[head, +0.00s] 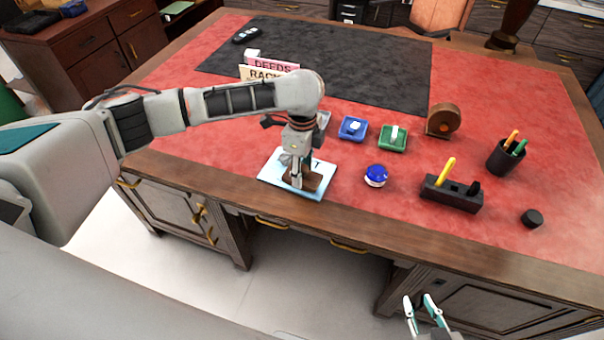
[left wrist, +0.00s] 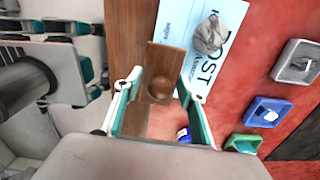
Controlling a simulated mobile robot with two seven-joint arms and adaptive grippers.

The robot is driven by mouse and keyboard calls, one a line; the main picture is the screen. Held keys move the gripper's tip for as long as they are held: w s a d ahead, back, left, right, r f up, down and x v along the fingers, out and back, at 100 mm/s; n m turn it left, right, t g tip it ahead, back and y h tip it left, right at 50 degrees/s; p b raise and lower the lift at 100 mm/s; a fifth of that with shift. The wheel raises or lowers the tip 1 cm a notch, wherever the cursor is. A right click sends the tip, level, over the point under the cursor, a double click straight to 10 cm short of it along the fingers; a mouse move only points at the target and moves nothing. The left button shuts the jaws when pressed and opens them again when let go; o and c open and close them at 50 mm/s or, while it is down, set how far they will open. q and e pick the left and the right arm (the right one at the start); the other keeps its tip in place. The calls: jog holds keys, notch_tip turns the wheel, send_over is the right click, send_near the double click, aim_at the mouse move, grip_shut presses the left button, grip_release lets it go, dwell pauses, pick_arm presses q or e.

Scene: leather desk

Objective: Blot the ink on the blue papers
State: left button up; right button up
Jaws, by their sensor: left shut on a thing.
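A light blue paper (head: 271,172) with "POST" on it lies near the desk's front edge. It also shows in the left wrist view (left wrist: 228,15), with a grey, shiny ink blot (left wrist: 210,36) on it. My left gripper (head: 297,176) is shut on a brown wooden blotter (left wrist: 160,60) with a round knob. The blotter (head: 314,180) is over the paper's near right part; whether it touches the paper I cannot tell. My arm and gripper hide part of the paper. My right gripper (head: 424,304) is open and empty, low in front of the desk.
Grey (left wrist: 297,62), blue (head: 353,128) and green (head: 393,138) trays lie behind the paper. A blue-and-white round object (head: 376,176), a black block with a yellow pen (head: 451,192) and a pen cup (head: 505,157) stand to the right. A deeds rack (head: 262,70) stands behind.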

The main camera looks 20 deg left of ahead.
pick_arm(q)
jog(key=shift+r, duration=2.85)
